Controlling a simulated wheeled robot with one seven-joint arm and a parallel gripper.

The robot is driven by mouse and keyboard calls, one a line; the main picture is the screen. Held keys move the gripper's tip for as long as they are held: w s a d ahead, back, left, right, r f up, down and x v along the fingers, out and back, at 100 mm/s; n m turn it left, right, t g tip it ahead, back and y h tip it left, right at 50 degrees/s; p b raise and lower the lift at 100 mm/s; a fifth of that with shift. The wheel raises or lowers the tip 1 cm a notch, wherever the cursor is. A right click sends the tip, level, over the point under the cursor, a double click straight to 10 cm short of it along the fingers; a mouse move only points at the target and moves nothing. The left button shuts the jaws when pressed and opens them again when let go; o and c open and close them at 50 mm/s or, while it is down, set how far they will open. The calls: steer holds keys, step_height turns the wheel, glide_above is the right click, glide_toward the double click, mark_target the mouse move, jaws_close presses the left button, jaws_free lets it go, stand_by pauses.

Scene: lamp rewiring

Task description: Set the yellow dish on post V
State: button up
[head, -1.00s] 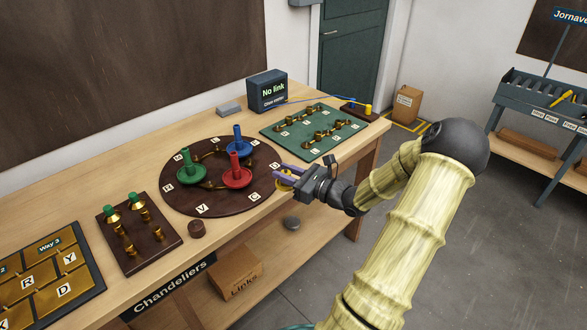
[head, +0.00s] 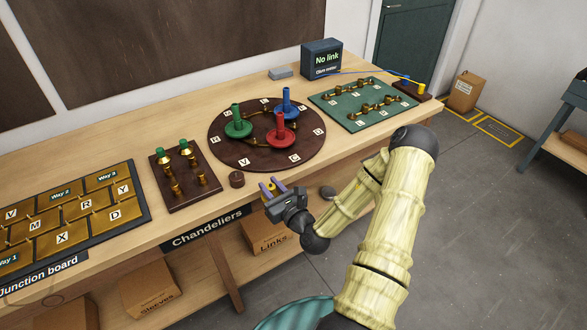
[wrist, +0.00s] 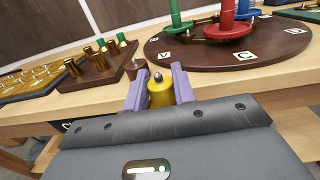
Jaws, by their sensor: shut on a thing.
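My gripper (head: 271,188) is shut on a yellow piece, which I take to be the yellow dish; it shows in the wrist view (wrist: 161,95) as a yellow body with a grey tip between the purple fingers. I hold it in front of the table's front edge, short of the round brown board (head: 222,151). The V label (head: 243,162) is on the board's near rim and also shows in the wrist view (wrist: 165,58). I cannot make out a bare post V. Green (head: 238,128), red (head: 282,131) and blue (head: 287,108) dishes with tall stems stand on the board.
A small brown cylinder (head: 237,179) stands between the round board and the front edge. A brown block with brass pieces (head: 209,181) is left of it, then the lettered junction board (head: 107,226). A green board (head: 344,117) lies to the right.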

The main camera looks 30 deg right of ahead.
steer(key=shift+m+h, duration=0.6)
steer(key=shift+h, duration=0.3)
steer(key=a+f, duration=0.2)
steer(key=a, duration=0.1)
steer(key=a+f, duration=0.2)
steer(key=s+a+f, duration=0.1)
steer(key=a+f, duration=0.1)
steer(key=a, duration=0.1)
steer(key=shift+a+f, duration=0.3)
steer(key=shift+f, duration=0.1)
steer(key=shift+w+d, duration=0.1)
steer(key=shift+d, duration=0.05)
